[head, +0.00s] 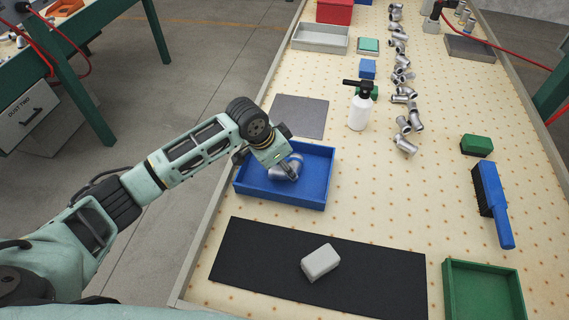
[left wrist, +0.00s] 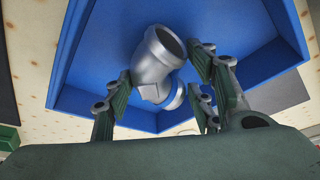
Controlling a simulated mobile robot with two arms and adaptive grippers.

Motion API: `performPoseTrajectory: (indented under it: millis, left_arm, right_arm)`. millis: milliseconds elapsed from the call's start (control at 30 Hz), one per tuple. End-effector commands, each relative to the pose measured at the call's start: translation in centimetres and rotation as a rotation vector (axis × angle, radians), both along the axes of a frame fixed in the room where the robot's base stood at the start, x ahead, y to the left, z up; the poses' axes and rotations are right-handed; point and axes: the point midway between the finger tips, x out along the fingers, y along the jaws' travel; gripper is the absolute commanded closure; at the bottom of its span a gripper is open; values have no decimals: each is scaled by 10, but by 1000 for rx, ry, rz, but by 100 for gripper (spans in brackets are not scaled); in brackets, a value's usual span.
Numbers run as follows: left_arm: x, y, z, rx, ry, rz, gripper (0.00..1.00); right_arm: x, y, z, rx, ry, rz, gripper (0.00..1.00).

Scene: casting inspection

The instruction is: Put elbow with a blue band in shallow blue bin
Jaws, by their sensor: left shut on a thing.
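The shallow blue bin (head: 318,160) stands on the perforated bench, and its floor and walls also fill the left wrist view (left wrist: 105,40). My left gripper (head: 288,172) is over the bin, pointing down into it. It is shut on a grey metal elbow (head: 281,172), which sits between the fingers in the left wrist view (left wrist: 156,58). The elbow is within the bin's outline; I cannot tell whether it touches the floor. A blue band is not clear, though a bluish tint shows at its lower opening. My right gripper is in neither view.
A black mat (head: 255,265) with a grey block (head: 320,262) lies in front of the bin. A grey mat (head: 300,115) lies behind it. A white spray bottle (head: 360,108) and a row of several metal fittings (head: 404,145) stand right. A blue brush (head: 492,205) and green tray (head: 482,268) lie far right.

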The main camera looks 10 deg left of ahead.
Motion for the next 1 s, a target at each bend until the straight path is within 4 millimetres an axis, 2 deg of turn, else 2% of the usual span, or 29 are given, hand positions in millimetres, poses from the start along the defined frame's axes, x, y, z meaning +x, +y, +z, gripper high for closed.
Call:
performPoseTrajectory:
  millis: [33,233,633,767,1000]
  left_arm:
    - [0,0,-2,0,2,1,48]
    - [0,0,-1,0,1,0,31]
    - [0,1,4,0,-2,-1,30]
    - [-4,6,21,-1,-4,0,30]
    - [-19,20,69,1,-4,0,30]
  right_arm:
    - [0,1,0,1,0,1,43]
    - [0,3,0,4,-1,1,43]
    - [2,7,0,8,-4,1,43]
    - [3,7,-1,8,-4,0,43]
    - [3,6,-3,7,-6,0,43]
